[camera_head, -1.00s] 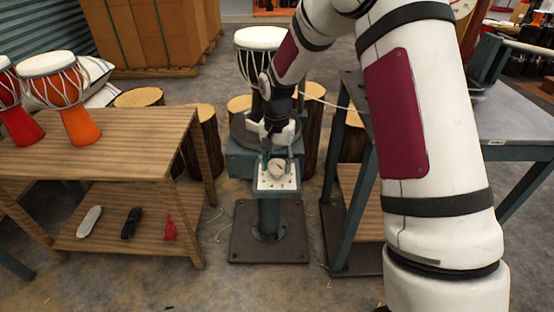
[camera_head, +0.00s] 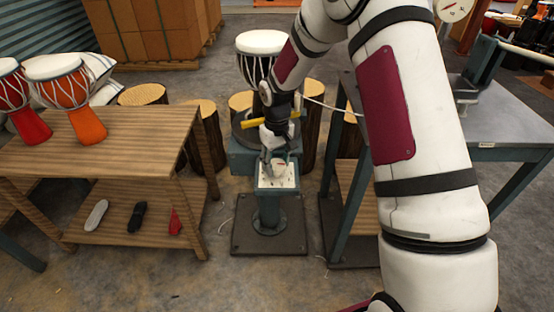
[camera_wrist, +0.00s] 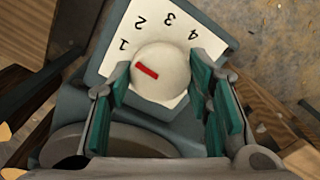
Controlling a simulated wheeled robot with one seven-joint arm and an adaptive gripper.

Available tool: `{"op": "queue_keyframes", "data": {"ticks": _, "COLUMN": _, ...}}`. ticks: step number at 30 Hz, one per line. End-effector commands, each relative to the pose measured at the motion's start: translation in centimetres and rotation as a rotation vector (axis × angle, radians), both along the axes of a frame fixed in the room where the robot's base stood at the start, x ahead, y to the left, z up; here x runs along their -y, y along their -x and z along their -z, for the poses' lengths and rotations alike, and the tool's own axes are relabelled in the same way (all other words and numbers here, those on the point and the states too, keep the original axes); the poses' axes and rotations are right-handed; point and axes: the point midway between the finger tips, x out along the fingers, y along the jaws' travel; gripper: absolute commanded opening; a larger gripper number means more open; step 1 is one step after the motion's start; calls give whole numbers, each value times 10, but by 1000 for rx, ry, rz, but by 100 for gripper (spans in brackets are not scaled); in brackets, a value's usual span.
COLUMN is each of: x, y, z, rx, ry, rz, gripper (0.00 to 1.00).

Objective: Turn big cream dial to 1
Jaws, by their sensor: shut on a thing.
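The big cream dial (camera_wrist: 172,88) is a round knob with a red mark, on a white plate (camera_wrist: 112,62) with the numbers 1, 2, 3 and 4. In the wrist view the red mark points left, close to the 1 but a little to the side away from the 2. My gripper (camera_wrist: 163,92) has one green-padded finger on each side of the dial and is shut on it. In the head view my gripper (camera_head: 278,161) is over the plate (camera_head: 278,182) on the teal pedestal, and its fingers partly hide the dial.
The pedestal (camera_head: 268,211) stands between a wooden table (camera_head: 90,160) with orange and red drums on the left and a metal-topped table (camera_head: 505,125) on the right. A white-topped drum (camera_head: 261,43) and several log stumps (camera_head: 143,94) are behind.

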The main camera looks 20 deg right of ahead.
Motion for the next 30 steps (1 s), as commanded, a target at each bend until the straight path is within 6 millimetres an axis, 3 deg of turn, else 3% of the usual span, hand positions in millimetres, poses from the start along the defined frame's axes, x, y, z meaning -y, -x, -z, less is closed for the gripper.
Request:
{"op": "queue_keyframes", "data": {"ticks": 12, "x": 0, "y": -1, "z": -1, "rx": 3, "ry": 0, "rz": -195, "gripper": 18}}
{"op": "queue_keyframes", "data": {"ticks": 29, "x": 0, "y": -1, "z": 0, "rx": 4, "ry": 0, "rz": -223, "gripper": 18}}
{"op": "queue_keyframes", "data": {"ticks": 30, "x": 0, "y": -1, "z": 0, "rx": 4, "ry": 0, "rz": -223, "gripper": 50}}
